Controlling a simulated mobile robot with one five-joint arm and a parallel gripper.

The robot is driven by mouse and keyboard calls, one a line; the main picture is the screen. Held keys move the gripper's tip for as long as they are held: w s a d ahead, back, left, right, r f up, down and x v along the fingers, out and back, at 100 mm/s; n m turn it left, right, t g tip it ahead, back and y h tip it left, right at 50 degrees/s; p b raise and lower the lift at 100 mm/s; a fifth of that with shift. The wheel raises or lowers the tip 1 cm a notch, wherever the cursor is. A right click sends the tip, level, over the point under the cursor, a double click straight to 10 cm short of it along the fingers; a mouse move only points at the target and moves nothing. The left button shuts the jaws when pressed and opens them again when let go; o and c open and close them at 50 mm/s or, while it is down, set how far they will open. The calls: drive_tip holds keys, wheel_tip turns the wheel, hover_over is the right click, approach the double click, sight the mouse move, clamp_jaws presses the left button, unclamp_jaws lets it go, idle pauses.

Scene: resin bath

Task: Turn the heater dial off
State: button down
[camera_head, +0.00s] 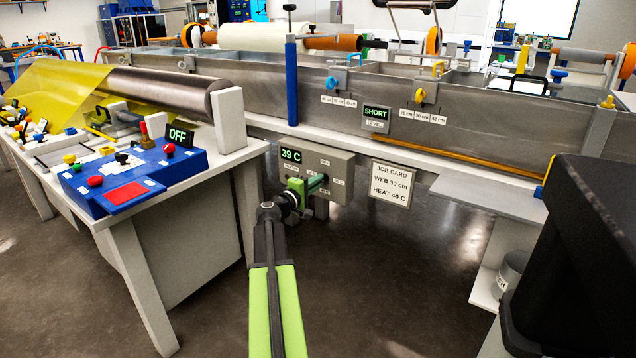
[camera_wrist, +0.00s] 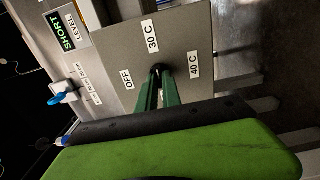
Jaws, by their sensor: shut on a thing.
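The grey heater panel (camera_head: 340,164) hangs below the long metal bath, and its green display (camera_head: 291,155) reads 39 C. In the wrist view the panel (camera_wrist: 187,33) carries the labels OFF (camera_wrist: 127,79), 30 C (camera_wrist: 151,36) and 40 C (camera_wrist: 194,65) around a dark heater dial (camera_wrist: 157,68). My gripper (camera_head: 319,184) reaches the panel front. In the wrist view its green fingers (camera_wrist: 158,80) are shut on the dial. The fingers cover most of the dial, so I cannot tell which label it points at.
A job card (camera_head: 391,185) beside the panel reads WEB 30 cm, HEAT 40 C. The bath (camera_head: 270,97) has a display (camera_head: 376,113) reading SHORT. A white table (camera_head: 130,255) with a blue control box (camera_head: 150,178) reading OFF stands left. Floor below the panel is clear.

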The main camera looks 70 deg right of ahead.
drive_tip(key=shift+s+a+f+n, duration=0.1)
drive_tip(key=shift+s+n, duration=0.05)
drive_tip(key=shift+n, duration=2.8)
drive_tip(key=shift+s+f+n, duration=0.1)
drive_tip(key=shift+n, duration=2.9)
drive_tip(key=shift+s+a+f+n, duration=0.1)
drive_tip(key=shift+s+n, duration=0.05)
drive_tip(key=shift+n, duration=2.8)
drive_tip(key=shift+d, duration=0.1)
drive_tip(key=c, duration=1.5)
unclamp_jaws()
drive_tip(key=shift+w, duration=0.1)
drive_tip(key=v, duration=1.7)
